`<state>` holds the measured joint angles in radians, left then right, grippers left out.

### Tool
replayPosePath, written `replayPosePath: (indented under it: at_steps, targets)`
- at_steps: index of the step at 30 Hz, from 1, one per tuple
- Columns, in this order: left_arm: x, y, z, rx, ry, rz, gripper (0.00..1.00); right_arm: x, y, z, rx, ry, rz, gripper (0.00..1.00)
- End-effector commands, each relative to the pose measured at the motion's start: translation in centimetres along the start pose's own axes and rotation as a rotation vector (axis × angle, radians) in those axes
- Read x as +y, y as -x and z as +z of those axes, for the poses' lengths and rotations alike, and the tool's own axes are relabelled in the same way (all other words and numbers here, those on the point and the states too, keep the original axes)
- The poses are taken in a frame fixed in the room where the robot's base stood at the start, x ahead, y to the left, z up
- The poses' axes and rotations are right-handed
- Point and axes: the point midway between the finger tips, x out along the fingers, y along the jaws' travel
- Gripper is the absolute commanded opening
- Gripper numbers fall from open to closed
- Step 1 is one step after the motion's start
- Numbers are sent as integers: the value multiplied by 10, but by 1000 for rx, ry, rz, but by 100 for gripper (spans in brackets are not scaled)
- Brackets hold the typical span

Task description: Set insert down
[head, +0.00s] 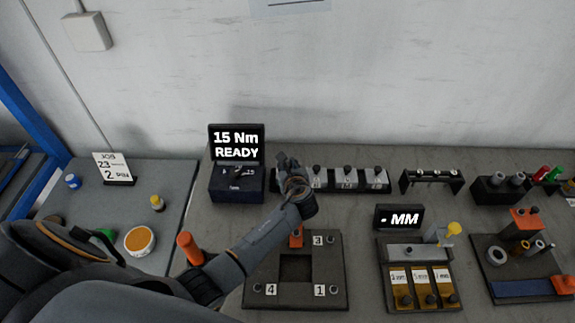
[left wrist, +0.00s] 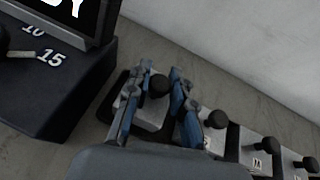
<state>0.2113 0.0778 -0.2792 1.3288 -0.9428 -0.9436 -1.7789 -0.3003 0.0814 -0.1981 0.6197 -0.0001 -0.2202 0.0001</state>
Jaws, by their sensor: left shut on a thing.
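My left gripper (head: 284,163) reaches over the left end of the insert row at the back of the bench. In the left wrist view the gripper (left wrist: 163,70) has its two blue-grey fingers on either side of an insert (left wrist: 158,85), a grey block with a black knob. It is shut on this insert, which is upright in line with the row. I cannot tell whether the insert touches the dark rack (left wrist: 108,105) below. Other grey inserts (head: 347,180) with black knobs stand to its right. My right gripper is in neither view.
A torque display (head: 236,142) reading "15 Nm READY" stands on a dark box close left of the gripper. A dark square fixture (head: 333,270) with numbered corners lies in front, under my left arm. A gauge tray (head: 419,300) and a black rack (head: 432,178) are to the right.

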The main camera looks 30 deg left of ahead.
Motion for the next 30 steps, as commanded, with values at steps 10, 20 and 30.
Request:
replayPosePath:
  at_steps: [10, 20, 30]
  targets:
    - [-1, -2, -2, -5, 1, -2, 0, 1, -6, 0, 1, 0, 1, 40]
    - [-1, -3, -4, -5, 1, -2, 0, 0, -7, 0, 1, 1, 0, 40]
    - [0, -6, -10, -5, 0, -2, 0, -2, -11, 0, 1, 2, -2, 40]
